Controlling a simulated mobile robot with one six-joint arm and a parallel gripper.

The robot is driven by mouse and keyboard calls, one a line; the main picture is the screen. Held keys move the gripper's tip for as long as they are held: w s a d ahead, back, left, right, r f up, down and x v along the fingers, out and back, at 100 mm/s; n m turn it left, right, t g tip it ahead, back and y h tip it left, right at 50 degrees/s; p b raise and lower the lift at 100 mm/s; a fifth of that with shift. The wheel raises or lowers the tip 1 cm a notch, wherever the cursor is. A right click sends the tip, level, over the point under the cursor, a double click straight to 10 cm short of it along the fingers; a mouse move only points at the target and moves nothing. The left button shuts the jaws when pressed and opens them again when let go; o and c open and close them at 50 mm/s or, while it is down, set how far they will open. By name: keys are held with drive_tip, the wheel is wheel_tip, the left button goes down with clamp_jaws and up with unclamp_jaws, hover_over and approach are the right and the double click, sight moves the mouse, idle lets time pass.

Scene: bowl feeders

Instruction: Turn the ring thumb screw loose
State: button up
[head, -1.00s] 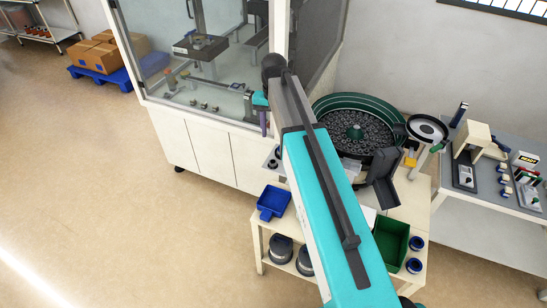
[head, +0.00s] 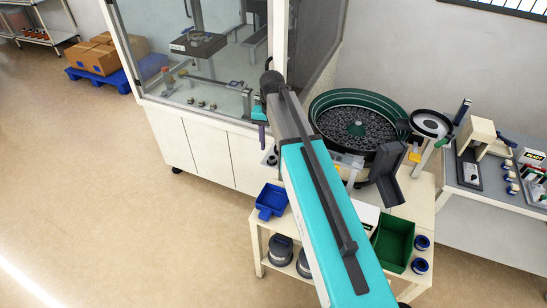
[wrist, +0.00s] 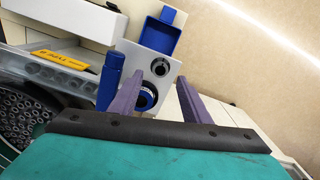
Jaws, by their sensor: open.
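In the head view my gripper (head: 262,133) hangs near the left edge of the bowl feeder's cart, beside the white cabinet. In the wrist view a white plate (wrist: 170,88) bears a black ring-shaped part (wrist: 160,67) and a blue ring (wrist: 147,97). The blue ring is partly hidden by the left finger. A blue upright cylinder (wrist: 111,78) stands left of that finger. I cannot tell which part is the ring thumb screw.
The green bowl feeder (head: 358,103), full of small dark parts, stands right of my arm. A blue bin (head: 271,201) sits at the cart's left corner and a green bin (head: 394,242) at its right. A glazed cabinet (head: 215,150) stands behind.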

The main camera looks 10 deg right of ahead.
sight(272, 158)
drive_tip(key=shift+f+b, duration=1.3)
drive_tip(key=shift+f, duration=1.25)
